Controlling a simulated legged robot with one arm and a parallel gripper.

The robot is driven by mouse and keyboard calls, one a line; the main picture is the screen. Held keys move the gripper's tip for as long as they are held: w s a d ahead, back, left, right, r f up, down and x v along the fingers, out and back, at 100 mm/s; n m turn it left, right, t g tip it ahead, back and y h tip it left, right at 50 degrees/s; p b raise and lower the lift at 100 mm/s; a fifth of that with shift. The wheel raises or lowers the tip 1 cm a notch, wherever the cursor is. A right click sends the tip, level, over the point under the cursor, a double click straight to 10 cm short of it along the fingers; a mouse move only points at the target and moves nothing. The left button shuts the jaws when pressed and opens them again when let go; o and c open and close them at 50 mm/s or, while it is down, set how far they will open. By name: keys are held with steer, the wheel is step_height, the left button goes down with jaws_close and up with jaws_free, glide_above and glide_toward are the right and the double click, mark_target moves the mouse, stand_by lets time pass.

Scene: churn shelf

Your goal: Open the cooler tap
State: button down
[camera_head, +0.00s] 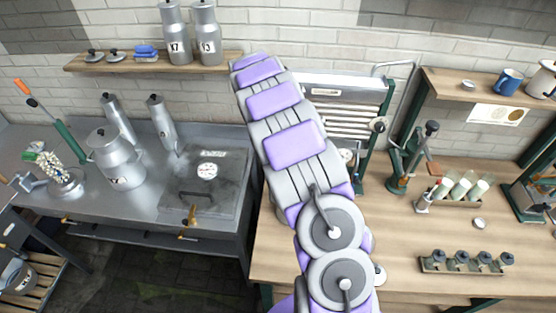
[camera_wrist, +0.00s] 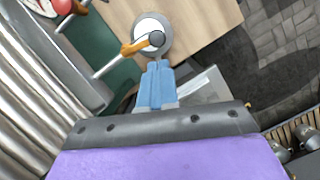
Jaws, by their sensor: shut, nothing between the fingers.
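The cooler (camera_head: 345,112) is a ribbed metal panel in a green frame behind my arm in the head view. Its ribs (camera_wrist: 35,80) fill the left of the wrist view. The cooler tap (camera_wrist: 133,47) shows in the wrist view as an orange-brown lever on a thin metal pipe, with a grey round end. My gripper (camera_wrist: 160,66) has blue fingers that are shut and empty. Their tips appear just below the tap in the picture; I cannot tell whether they touch it. In the head view my arm hides the tap and the gripper.
A round white-topped thing (camera_wrist: 152,28) lies behind the tap. The wooden bench (camera_head: 400,240) holds a rack of tubes (camera_head: 460,192) and a tray of dark-topped pieces (camera_head: 465,262). A metal counter (camera_head: 85,205) with churns stands left. A wall shelf (camera_head: 440,85) is right.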

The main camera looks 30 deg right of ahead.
steer(key=v, duration=1.2)
steer(key=shift+b, duration=0.3)
